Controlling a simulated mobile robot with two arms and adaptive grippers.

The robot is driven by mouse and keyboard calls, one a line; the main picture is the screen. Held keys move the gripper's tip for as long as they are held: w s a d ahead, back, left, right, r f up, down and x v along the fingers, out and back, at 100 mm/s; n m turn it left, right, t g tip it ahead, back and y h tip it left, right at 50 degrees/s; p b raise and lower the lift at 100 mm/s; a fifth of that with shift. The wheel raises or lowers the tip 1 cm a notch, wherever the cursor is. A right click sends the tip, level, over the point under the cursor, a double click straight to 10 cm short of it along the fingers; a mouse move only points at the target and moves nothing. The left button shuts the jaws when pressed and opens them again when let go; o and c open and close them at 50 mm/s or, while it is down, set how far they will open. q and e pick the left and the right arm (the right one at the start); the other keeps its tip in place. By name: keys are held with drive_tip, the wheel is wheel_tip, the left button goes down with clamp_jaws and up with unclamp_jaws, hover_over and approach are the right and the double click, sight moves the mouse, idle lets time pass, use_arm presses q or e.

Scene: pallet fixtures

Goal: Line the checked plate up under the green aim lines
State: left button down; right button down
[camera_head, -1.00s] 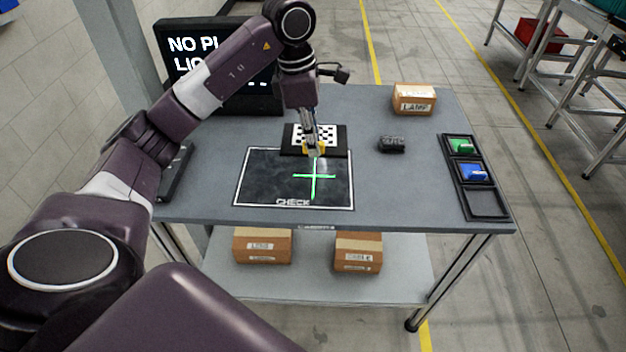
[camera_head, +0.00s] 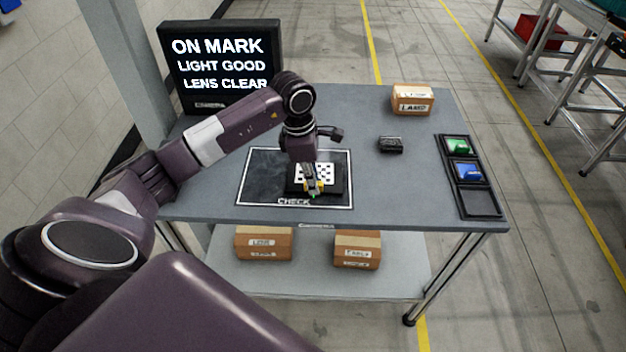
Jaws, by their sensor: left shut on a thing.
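The checked plate (camera_head: 328,173), a black plate with a black and white pattern, lies inside the white-outlined CHECK area (camera_head: 258,175) on the grey table. My left gripper (camera_head: 314,192) is at the plate's near edge, shut on it. The green aim lines are mostly hidden; only a small green spot shows by the fingertips. The screen (camera_head: 220,65) at the back left reads ON MARK, LIGHT GOOD, LENS CLEAR. My right gripper does not show.
A small dark block (camera_head: 391,145) lies right of the CHECK area. A cardboard box (camera_head: 412,100) stands at the back right. A black tray (camera_head: 483,203) at the right edge holds a green and a blue piece. Boxes (camera_head: 263,243) sit on the lower shelf.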

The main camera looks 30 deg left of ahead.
use_arm(q)
drive_tip(key=shift+f, duration=0.1)
drive_tip(key=c, duration=1.9)
unclamp_jaws()
drive_tip(key=shift+c, duration=0.2)
drive_tip(key=shift+r, duration=0.35)
wheel_tip(320, 180, up, 12)
drive_tip(key=s+a+b, duration=0.1)
drive_tip(key=b, duration=0.2)
drive_tip(key=shift+a+f, duration=0.2)
drive_tip(key=shift+f, duration=0.05)
